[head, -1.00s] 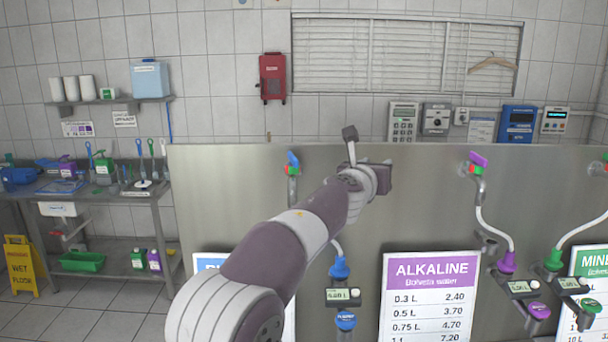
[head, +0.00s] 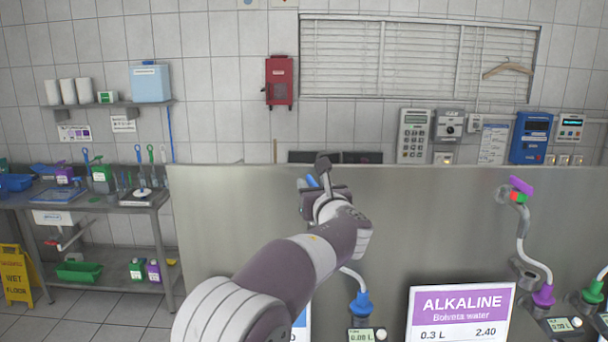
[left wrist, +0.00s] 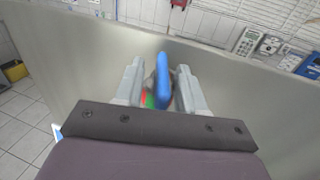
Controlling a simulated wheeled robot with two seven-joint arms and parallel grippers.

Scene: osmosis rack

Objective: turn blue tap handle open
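The blue tap handle (left wrist: 163,76) stands between the two fingers of my left gripper (left wrist: 158,88) in the left wrist view. The fingers are apart, with a narrow gap on each side of the handle. A bit of red and green (left wrist: 147,101) shows at the handle's base. In the head view the blue handle (head: 312,182) shows just left of my left gripper (head: 322,190), partly hidden by it. The tap's white hose (head: 352,277) runs down to a blue fitting (head: 361,303). My right gripper is not in view.
A metal panel (head: 430,215) carries the taps. A purple tap handle (head: 521,186) is on the right, above an ALKALINE price sign (head: 462,310). A side table (head: 100,203) with bottles and tools stands at the left.

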